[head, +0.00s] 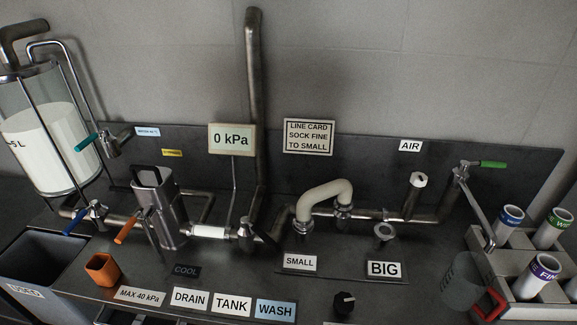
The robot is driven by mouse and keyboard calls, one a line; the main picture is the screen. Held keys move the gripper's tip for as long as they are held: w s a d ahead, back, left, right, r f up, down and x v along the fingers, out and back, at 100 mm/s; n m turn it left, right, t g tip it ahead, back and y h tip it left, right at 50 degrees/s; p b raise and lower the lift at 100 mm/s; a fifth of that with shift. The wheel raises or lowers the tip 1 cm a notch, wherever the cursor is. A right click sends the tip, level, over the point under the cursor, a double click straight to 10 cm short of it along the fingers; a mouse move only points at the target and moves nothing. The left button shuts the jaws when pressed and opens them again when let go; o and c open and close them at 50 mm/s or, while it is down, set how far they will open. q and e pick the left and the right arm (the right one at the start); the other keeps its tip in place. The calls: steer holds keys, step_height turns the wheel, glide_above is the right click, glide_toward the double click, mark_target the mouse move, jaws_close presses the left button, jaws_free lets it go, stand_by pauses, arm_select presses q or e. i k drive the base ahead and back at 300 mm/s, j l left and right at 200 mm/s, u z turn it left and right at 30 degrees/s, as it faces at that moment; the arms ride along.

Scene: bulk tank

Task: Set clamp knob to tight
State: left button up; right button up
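A round black knob (344,302) stands at the front of the dark bench, right of the WASH label. It has a small pale mark on it, too small to read as a setting. A white label below it is cut off by the bottom edge, so I cannot read whether it names the clamp or shows tight. Neither of my grippers shows in the head view, and nothing touches the knob.
Above the knob are the SMALL label (299,263) and BIG label (385,269). A beige curved hose (325,194) joins pipe fittings behind. An orange cup (103,269) stands left. A grey jug (466,281) with a red handle stands right.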

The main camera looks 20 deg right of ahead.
mark_target(344, 302)
steer(key=k+j+z, duration=0.2)
steer(key=k, duration=0.35)
steer(key=k+z, duration=0.2)
steer(key=k, duration=0.3)
